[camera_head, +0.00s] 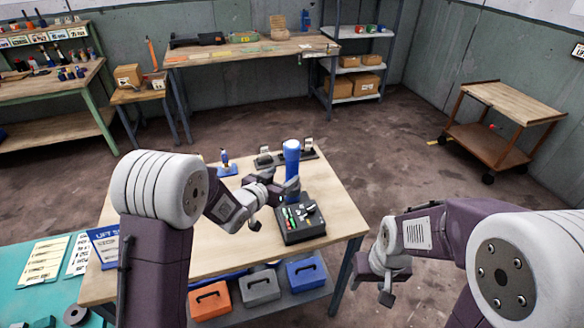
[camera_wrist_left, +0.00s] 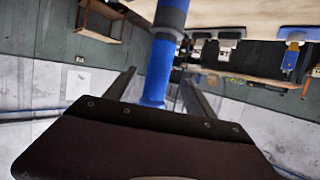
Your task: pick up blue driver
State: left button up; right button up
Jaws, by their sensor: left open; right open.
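A tall blue cylindrical tool (camera_head: 291,158) with a wider top stands upright on the table; I take it for the blue driver, though its shape is also torch-like. My left gripper (camera_head: 284,188) is open beside it in the head view. In the left wrist view the blue shaft (camera_wrist_left: 160,65) lies between the two spread fingers, and I cannot tell whether they touch it. A smaller blue tool on a blue base (camera_head: 227,166) stands at the table's back left. My right gripper (camera_head: 382,292) is open and empty, off the table's right side.
A black control box (camera_head: 300,222) with coloured buttons sits just in front of the blue tool. A dark fixture (camera_head: 283,157) stands behind it. Orange, grey and blue boxes (camera_head: 261,287) sit on the lower shelf. The table's (camera_head: 345,219) right edge is clear.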

aim_at(289, 172)
pick_arm(q)
jog(key=x, duration=0.4)
jog(key=shift+w+d+f+p, duration=0.1)
jog(key=shift+w+d+p, duration=0.1)
jog(key=shift+w+p, duration=0.15)
jog(key=shift+w+d+f, duration=0.1)
jog(key=shift+w+f, duration=0.05)
jog(key=p+x, duration=0.1)
jog(key=x, duration=0.3)
jog(key=shift+w+d, duration=0.2)
jog(key=shift+w+f, duration=0.1)
jog(key=c, duration=1.3)
grip_shut()
pick_arm(e)
jog(key=shift+w+d+r, duration=0.1)
jog(key=shift+w+r, duration=0.05)
jog(key=shift+r, duration=0.4)
jog(key=shift+w+d+r, duration=0.1)
jog(key=shift+w+r, duration=0.05)
jog(key=shift+r, duration=0.35)
